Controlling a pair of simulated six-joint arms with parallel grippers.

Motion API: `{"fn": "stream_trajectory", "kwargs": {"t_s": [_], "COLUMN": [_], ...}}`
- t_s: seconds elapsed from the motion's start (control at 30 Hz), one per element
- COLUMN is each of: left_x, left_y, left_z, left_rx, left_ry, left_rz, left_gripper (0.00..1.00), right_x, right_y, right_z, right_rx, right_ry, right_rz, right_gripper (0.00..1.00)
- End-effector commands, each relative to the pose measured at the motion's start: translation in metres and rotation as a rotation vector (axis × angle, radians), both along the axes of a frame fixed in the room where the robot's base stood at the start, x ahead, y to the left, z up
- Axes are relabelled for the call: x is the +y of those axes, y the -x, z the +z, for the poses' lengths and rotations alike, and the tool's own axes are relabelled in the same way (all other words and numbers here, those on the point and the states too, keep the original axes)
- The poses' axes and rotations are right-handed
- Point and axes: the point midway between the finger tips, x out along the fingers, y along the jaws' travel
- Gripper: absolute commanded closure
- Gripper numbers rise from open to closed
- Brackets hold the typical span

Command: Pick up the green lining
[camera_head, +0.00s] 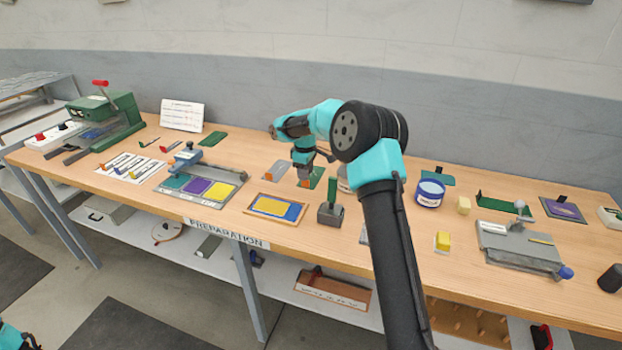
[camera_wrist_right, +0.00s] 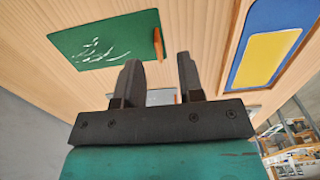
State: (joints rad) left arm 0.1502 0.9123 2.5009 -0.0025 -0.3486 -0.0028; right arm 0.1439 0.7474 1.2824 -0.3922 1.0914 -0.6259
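A flat green lining (camera_head: 317,177) lies on the bench beneath my right gripper, partly hidden by it in the head view. In the right wrist view the green piece (camera_wrist_right: 100,42) carries pale scribbled marks and has an upright orange tab (camera_wrist_right: 158,43) at its edge. My right gripper (camera_wrist_right: 158,75) is open and empty. Its two dark fingers are apart, and the tab appears beyond them, between their tips in the picture. In the head view the right gripper (camera_head: 304,180) points down at the bench. Part of my left arm (camera_head: 12,338) shows in the bottom left corner; its fingers are unclear.
A wooden-framed tray with a blue and yellow piece (camera_head: 250,205) lies to the left. A dark block with a green handle (camera_head: 331,213) stands close in front. A grey tray with coloured panels (camera_head: 170,196) and a blue-white tub (camera_head: 430,192) are farther off.

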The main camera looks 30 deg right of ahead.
Motion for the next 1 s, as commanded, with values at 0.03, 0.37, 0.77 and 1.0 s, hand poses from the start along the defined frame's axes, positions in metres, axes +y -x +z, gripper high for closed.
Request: {"fn": "stream_trajectory", "kwargs": {"t_s": [0.03, 0.37, 0.77, 1.0], "left_x": [0.000, 0.000, 0.000, 0.000], "left_y": [0.000, 0.000, 0.000, 0.000], "left_z": [0.000, 0.000, 0.000, 0.000], "left_rx": [0.000, 0.000, 0.000, 0.000], "left_ry": [0.000, 0.000, 0.000, 0.000], "left_rz": [0.000, 0.000, 0.000, 0.000], "left_gripper": [1.00, 1.00, 1.00, 1.00], "right_x": [-0.001, -0.004, -0.004, -0.004], "right_y": [0.001, 0.002, 0.002, 0.002], "right_z": [-0.007, -0.043, -0.043, -0.043], "right_rx": [0.004, 0.001, 0.000, 0.001], "right_ry": [-0.001, 0.000, 0.000, -0.001], "right_rz": [0.000, 0.000, 0.000, 0.000], "right_gripper": [0.65, 0.65, 0.65, 0.80]}}
